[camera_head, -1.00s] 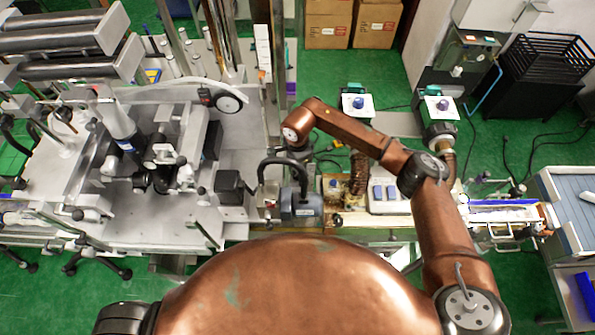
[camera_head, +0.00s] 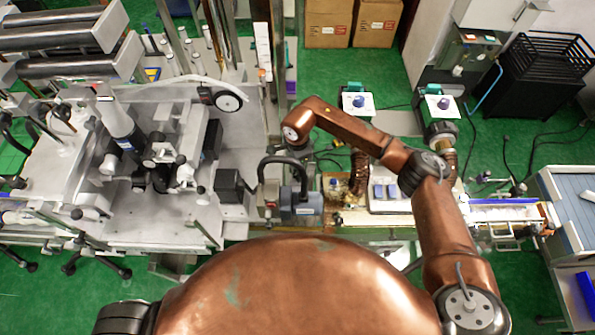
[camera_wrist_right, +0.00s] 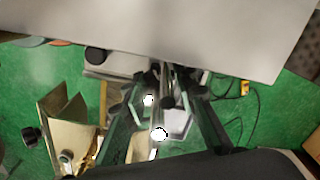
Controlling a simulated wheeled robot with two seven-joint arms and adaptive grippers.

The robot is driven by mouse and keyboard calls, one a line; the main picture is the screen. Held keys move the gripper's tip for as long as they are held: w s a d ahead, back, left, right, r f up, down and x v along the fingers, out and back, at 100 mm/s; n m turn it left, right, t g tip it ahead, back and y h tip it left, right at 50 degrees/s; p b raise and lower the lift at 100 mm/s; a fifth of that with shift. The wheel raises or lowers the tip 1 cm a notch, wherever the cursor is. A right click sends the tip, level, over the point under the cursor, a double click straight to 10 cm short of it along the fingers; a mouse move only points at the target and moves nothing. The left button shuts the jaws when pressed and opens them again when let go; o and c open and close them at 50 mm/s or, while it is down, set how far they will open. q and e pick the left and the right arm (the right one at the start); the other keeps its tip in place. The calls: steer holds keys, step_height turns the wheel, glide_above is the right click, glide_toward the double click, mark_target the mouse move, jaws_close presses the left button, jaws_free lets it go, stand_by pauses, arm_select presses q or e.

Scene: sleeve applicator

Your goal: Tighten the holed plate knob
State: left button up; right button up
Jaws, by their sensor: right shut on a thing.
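My right gripper (camera_wrist_right: 165,75) shows in the right wrist view as two dark fingers that converge at the edge of a large pale grey plate (camera_wrist_right: 190,35). It is shut on a small dark knob at that edge, mostly hidden between the fingertips; I take it for the holed plate knob. No holes in the plate can be made out. My left gripper is not in view.
Another black knob (camera_wrist_right: 97,55) sits left of the fingers, and a bent brass-coloured plate (camera_wrist_right: 65,115) stands lower left. The large grey machine (camera_head: 185,215) fills the left side.

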steer(key=m+b, duration=0.5)
steer(key=shift+w+f, duration=0.1)
steer(key=shift+f, duration=0.05)
steer(key=m+b, duration=0.2)
steer(key=shift+m, duration=0.3)
steer(key=shift+m+b, duration=0.8)
steer(key=shift+m, duration=0.4)
steer(key=shift+r+m, duration=0.2)
steer(key=shift+m, duration=0.1)
steer(key=o, duration=1.2)
steer(key=shift+c, duration=0.2)
step_height(320, 180, up, 12)
